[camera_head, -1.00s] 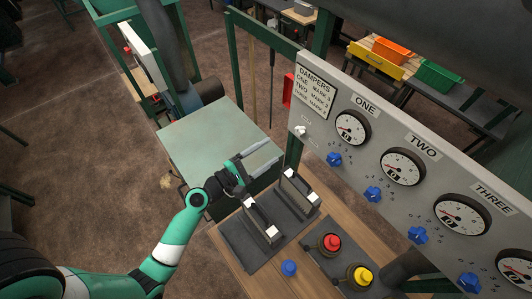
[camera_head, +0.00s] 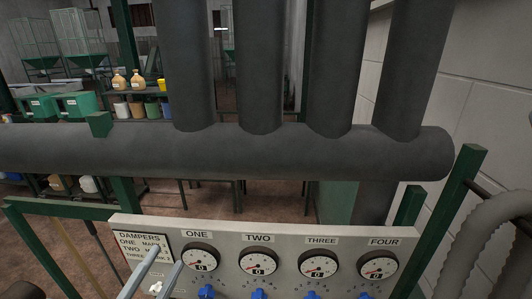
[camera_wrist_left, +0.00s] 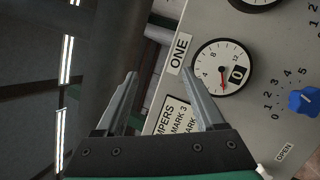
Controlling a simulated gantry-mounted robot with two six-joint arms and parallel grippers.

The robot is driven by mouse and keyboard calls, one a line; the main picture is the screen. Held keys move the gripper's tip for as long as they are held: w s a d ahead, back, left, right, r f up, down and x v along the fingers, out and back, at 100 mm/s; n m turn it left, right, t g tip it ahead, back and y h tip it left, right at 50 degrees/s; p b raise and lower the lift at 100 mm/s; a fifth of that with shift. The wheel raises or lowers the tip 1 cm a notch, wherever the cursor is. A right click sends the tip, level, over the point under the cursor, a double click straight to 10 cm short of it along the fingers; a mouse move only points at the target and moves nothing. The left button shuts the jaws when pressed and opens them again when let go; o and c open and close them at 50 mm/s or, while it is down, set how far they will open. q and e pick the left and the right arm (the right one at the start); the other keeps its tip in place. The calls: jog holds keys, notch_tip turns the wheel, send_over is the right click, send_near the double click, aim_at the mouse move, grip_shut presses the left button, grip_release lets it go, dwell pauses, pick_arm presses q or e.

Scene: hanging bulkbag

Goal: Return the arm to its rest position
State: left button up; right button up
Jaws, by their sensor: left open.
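My left gripper (camera_head: 166,257) shows at the bottom left of the head view as two grey fingers, apart and empty, in front of the left part of the damper panel (camera_head: 228,238). The rest of the left arm is out of that view. In the left wrist view the same gripper (camera_wrist_left: 159,73) has its fingers spread with nothing between them. Beyond them are the damper label and gauge ONE (camera_wrist_left: 223,67). My right gripper is not in view.
The grey panel carries gauges ONE (camera_head: 201,262) to FOUR with blue knobs (camera_head: 259,294) below. A thick horizontal pipe (camera_head: 300,155) with several vertical pipes stands behind it. A green post (camera_head: 461,190) and ribbed hose (camera_head: 462,235) are at right.

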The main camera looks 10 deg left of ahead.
pick_arm(q)
jog(key=s+d+r+m+t+h, duration=0.15)
jog(key=d+r+m, duration=0.3)
jog(key=r, duration=0.55)
jog(key=s+d+r+m+t+h+p, duration=0.1)
jog(key=s+d+r+m+h, duration=0.2)
jog(key=r+m, duration=0.45)
jog(key=s+d+r+m+t+h, duration=0.1)
jog(key=s+d+r+m+h, duration=0.2)
jog(key=r, duration=0.9)
jog(key=s+a+r+m+t+y, duration=0.2)
jog(key=s+a+r+m+y, duration=0.1)
jog(key=y, duration=0.7)
jog(key=shift+a+r+m, duration=0.7)
jog(key=shift+a+m, duration=0.2)
jog(key=shift+m, duration=0.2)
jog(key=shift+t, duration=0.25)
